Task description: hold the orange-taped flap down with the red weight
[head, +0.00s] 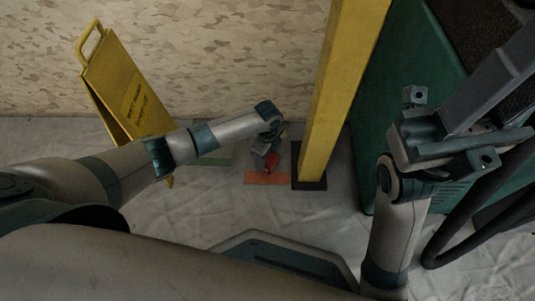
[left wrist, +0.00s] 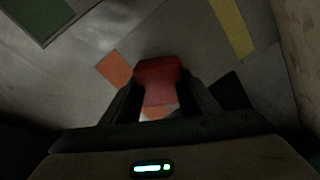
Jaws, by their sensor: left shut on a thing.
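The red weight (head: 271,162) is between the fingers of my left gripper (head: 265,152), which is shut on it. In the left wrist view the weight (left wrist: 158,80) sits between the two dark fingers and covers part of the orange tape (left wrist: 115,69). In the head view the orange tape (head: 266,178) lies on the floor just in front of the weight. I cannot tell whether the weight touches the flap or hangs above it. My right gripper (head: 450,140) is at the right, well away from the tape; its jaw opening is unclear.
A yellow post (head: 345,75) stands on a black patch (head: 309,181) just right of the tape. A yellow folding sign (head: 125,88) stands at the left. A green patch (head: 214,157) lies on the floor. A green machine (head: 400,60) fills the right. The front floor is mostly clear.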

